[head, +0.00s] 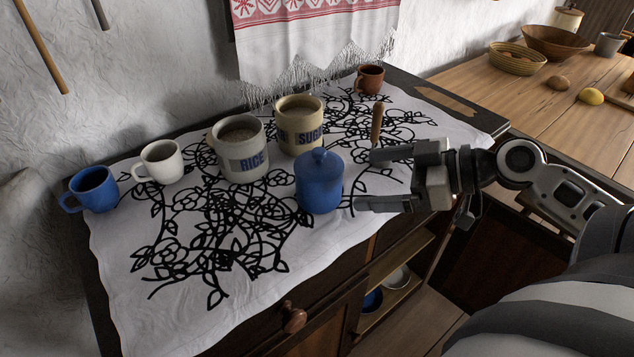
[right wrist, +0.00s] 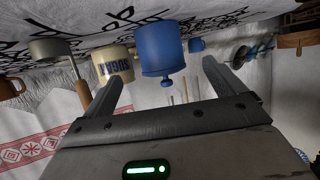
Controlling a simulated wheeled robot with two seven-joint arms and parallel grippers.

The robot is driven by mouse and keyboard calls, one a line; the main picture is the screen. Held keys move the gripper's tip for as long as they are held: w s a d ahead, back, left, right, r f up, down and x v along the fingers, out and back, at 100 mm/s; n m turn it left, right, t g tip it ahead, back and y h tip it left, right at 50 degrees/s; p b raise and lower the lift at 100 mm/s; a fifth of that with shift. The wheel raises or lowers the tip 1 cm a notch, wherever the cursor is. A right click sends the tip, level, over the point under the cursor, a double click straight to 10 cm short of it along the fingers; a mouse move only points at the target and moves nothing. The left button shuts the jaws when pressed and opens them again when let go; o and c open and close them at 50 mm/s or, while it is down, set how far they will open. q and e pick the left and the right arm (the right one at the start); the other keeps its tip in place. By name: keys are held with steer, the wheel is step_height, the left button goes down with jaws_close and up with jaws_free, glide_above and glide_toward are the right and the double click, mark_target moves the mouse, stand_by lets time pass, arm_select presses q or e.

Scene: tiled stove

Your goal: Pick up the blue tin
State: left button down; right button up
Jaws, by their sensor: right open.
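The blue tin (head: 319,184) is a round lidded canister with a knob. It stands upright on the white embroidered cloth near the front edge of the cabinet top. My right gripper (head: 372,179) is to the right of the tin, with its two fingers open and pointing at it, apart from it. In the right wrist view the tin (right wrist: 159,50) appears upside down beyond and between the open fingers (right wrist: 165,80). Nothing is between the fingers. My left gripper is not in view.
The RICE tin (head: 240,152) and SUGAR tin (head: 299,127) stand behind the blue tin. A blue mug (head: 92,190) and white mug (head: 160,163) are at left, a brown mug (head: 370,79) at the back. A wooden handle (head: 377,122) rises behind my right gripper. The cloth's front left is clear.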

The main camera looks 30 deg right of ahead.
mark_target(320, 185)
steer(key=x, duration=0.5)
steer(key=shift+w+a+f, duration=0.1)
steer(key=shift+w+a, duration=0.05)
steer(key=shift+w, duration=0.1)
steer(key=shift+f+p+x, duration=0.15)
steer(key=shift+p+x, duration=0.15)
steer(key=shift+x, duration=1)
steer(key=shift+f+p+x, duration=0.2)
steer(key=shift+p+x, duration=0.05)
steer(key=shift+x, duration=1.1)
steer(key=shift+s, duration=0.15)
steer(key=shift+c, duration=0.3)
steer(key=c, duration=2)
